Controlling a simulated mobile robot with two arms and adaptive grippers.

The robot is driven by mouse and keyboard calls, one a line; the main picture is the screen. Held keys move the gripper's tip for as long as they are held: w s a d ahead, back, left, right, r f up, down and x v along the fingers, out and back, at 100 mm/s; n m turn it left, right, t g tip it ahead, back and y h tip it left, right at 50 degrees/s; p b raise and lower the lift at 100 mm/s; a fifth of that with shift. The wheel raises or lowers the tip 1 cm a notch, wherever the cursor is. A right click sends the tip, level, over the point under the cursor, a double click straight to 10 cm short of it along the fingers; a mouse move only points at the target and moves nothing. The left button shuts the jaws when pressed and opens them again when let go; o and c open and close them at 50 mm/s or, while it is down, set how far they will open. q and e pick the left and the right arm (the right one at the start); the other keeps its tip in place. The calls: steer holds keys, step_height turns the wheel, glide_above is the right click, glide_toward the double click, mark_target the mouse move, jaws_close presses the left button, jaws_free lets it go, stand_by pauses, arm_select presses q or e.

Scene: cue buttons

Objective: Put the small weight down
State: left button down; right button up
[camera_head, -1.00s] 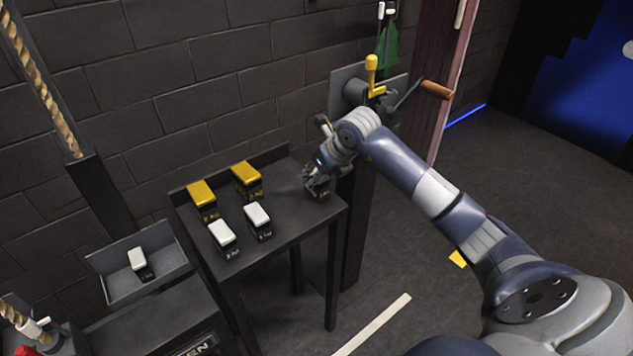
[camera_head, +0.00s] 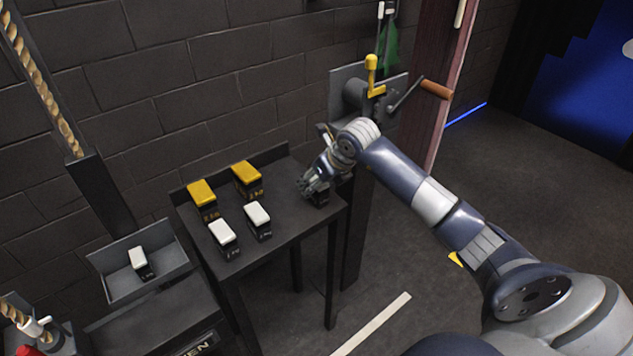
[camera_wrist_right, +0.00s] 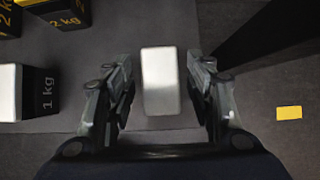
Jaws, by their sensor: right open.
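A small weight with a white top (camera_wrist_right: 160,80) lies between the fingers of my right gripper (camera_wrist_right: 160,100) in the right wrist view, with a gap on each side. In the head view this weight's dark body (camera_head: 321,198) stands at the right end of the dark table (camera_head: 285,215), partly hidden by the gripper (camera_head: 309,189). The right gripper is open just above and around it. My left gripper is not in view.
Two white-topped weights (camera_head: 223,236) (camera_head: 257,219) and two yellow-topped weights (camera_head: 202,198) (camera_head: 247,180) stand left on the table. A grey tray (camera_head: 112,287) holds another white-topped weight (camera_head: 139,260). A crank (camera_head: 406,93) is on the post behind my arm.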

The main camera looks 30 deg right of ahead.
steer(key=b+v, duration=0.1)
steer(key=v, duration=1)
steer(key=shift+s+r, duration=0.15)
steer(key=shift+r, duration=0.15)
